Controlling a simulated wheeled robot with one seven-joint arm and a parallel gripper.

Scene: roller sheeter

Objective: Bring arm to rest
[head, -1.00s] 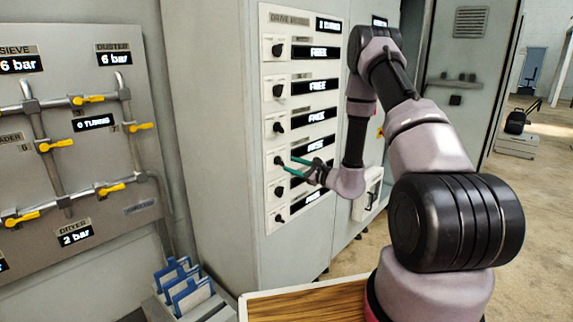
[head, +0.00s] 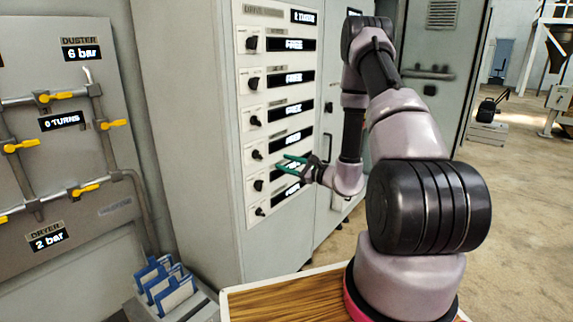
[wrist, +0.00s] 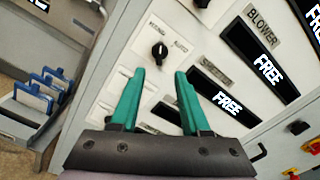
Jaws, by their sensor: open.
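My gripper (head: 290,162) has two green fingers and is open and empty. In the head view it is in front of the lower rows of the drive cabinet panel (head: 246,80), pointing left at it. In the wrist view my gripper (wrist: 157,82) shows its fingertips apart, with a black knob (wrist: 160,50) beyond and between them. That knob appears clear of the fingers. My arm (head: 405,120) reaches from the lower right up and then down to the gripper.
A pipe board with yellow valves (head: 55,96) stands at the left. A rack of blue-framed cards (head: 165,283) sits low beside the cabinet. A wooden top (head: 285,300) lies below my arm. Open floor (head: 510,150) extends to the right.

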